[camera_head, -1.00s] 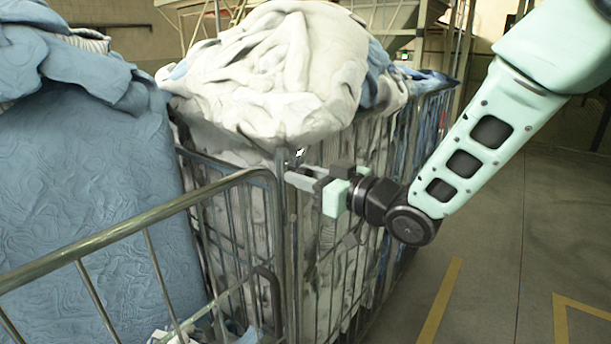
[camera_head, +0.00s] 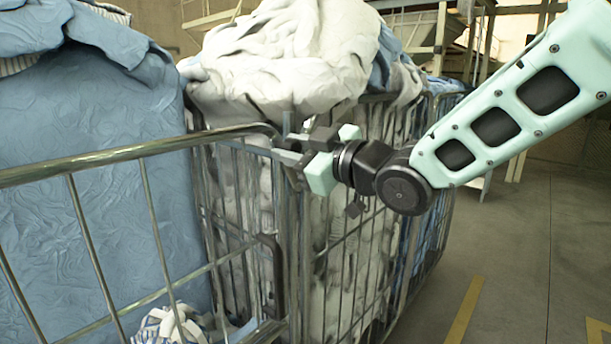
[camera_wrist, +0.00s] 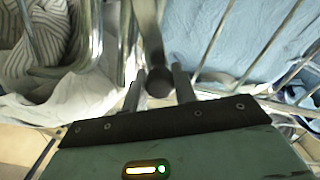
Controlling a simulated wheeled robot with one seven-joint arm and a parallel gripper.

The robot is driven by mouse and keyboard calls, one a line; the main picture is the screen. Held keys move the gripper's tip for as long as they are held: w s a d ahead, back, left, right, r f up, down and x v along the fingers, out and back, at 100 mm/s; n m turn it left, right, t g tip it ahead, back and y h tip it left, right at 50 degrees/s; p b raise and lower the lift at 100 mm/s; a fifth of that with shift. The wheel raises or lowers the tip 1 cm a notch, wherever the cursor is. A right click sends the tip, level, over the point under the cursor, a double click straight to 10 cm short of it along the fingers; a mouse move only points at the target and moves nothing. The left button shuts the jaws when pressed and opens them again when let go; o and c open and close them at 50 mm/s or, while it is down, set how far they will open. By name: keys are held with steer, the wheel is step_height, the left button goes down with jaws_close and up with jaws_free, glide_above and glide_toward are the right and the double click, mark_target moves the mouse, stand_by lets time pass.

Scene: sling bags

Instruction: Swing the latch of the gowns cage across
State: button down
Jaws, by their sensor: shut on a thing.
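The wire cage (camera_head: 345,245) holds heaped white and blue cloth. My gripper (camera_head: 288,152) is at its near upper corner, by the corner post (camera_head: 291,230), and partly hides the latch there. In the wrist view, a metal bar (camera_wrist: 147,38) with a dark rounded end (camera_wrist: 159,82), apparently the latch, lies between the two fingers of my gripper (camera_wrist: 160,88). My gripper is shut on it. How far the latch is turned cannot be told.
A tubular metal rail (camera_head: 130,152) with bars crosses the left foreground and meets the corner. A large blue bag (camera_head: 90,200) stands at left. White cloth (camera_head: 290,60) bulges above the cage. Floor with yellow lines (camera_head: 465,310) is clear at right.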

steer(key=n+b, duration=0.1)
steer(key=b, duration=0.1)
steer(key=s+f+b, duration=0.1)
steer(key=a+f+n+b, duration=0.1)
steer(key=b, duration=0.1)
steer(key=shift+s+a+f+n+b, duration=0.1)
steer(key=shift+s+f+n+b, duration=0.1)
steer(key=shift+s+n+b, duration=0.15)
steer(key=n+b, duration=0.1)
steer(key=b, duration=0.1)
steer(key=s+f+n+b, duration=0.1)
steer(key=b, duration=0.2)
steer(key=a+f+n+b, duration=0.1)
steer(key=b, duration=0.1)
steer(key=shift+s+a+f, duration=0.1)
steer(key=shift+s, duration=0.15)
steer(key=f+n+b, duration=0.1)
steer(key=b, duration=0.2)
steer(key=f+n+b, duration=0.1)
steer(key=b, duration=0.2)
steer(key=s+a+f+n+b, duration=0.1)
steer(key=n+b, duration=0.1)
steer(key=b, duration=0.1)
steer(key=f+n+b, duration=0.1)
steer(key=b, duration=0.1)
steer(key=f+n+b, duration=0.1)
steer(key=n+b, duration=0.1)
steer(key=shift+s+b, duration=0.15)
steer(key=shift+b, duration=0.25)
